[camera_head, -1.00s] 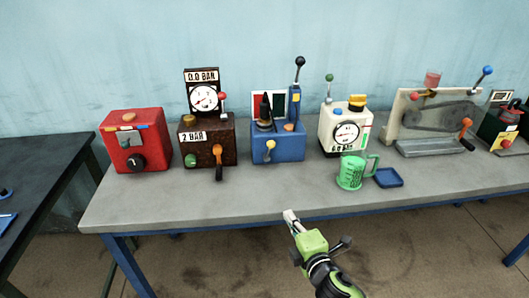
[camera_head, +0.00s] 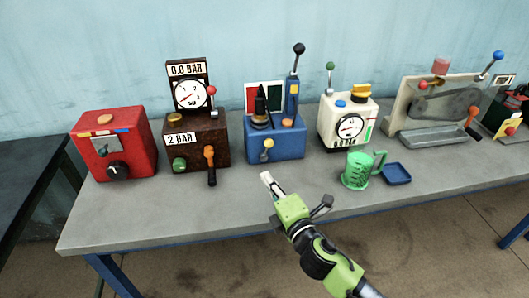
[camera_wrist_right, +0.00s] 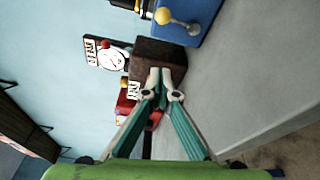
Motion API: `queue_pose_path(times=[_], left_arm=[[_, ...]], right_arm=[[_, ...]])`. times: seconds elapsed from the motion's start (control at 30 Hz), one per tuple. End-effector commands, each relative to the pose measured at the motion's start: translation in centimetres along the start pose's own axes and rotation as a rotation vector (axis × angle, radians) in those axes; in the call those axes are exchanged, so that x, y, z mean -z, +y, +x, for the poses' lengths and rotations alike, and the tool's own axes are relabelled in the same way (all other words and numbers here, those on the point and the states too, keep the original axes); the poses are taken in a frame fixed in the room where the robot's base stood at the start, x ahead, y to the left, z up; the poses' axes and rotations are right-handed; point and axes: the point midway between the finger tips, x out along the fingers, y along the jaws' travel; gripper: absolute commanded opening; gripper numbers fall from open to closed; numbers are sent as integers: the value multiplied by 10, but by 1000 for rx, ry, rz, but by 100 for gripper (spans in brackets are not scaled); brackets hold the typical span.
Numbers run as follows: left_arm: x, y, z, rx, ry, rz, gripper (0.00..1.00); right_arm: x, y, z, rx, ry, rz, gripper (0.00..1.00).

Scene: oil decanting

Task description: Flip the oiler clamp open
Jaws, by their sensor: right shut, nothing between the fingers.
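A blue box (camera_head: 276,143) stands on the bench and carries a dark oiler (camera_head: 260,104) with a pointed black top. A blue upright with a lever topped by a black ball (camera_head: 299,48) rises at its right rear. A small lever with a yellow knob (camera_head: 268,143) is on its front. The box also shows at the top of the right wrist view (camera_wrist_right: 205,22). I cannot tell which part is the clamp. My right gripper (camera_head: 267,177) is shut and empty, in front of and apart from the blue box. My left gripper is not in view.
A brown gauge box (camera_head: 203,128) and a red box (camera_head: 115,145) stand to the left. A white gauge box (camera_head: 345,118), a green jug (camera_head: 358,170) and a blue dish (camera_head: 398,174) are to the right. The front left of the bench (camera_head: 130,220) is clear.

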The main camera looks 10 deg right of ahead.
Motion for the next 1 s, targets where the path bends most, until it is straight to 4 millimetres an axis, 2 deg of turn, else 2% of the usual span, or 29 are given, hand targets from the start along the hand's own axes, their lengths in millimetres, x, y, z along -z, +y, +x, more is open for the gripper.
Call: queue_pose_path(times=[0.17, 0.37, 0.53, 0.6, 0.7, 1.0], left_arm=[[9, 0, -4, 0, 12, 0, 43], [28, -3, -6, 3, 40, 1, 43], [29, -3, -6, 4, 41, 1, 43], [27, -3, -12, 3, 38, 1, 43], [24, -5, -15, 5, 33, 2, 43], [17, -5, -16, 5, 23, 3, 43]], right_arm=[[0, 3, 26, -2, 0, 1, 0], [0, 2, 68, -1, -1, 1, 0], [0, 1, 99, -1, 0, 2, 0], [-15, 2, 100, 2, -3, -3, 0], [-27, 1, 103, 1, -1, 0, 0], [-39, 0, 106, 0, 0, 1, 0]])
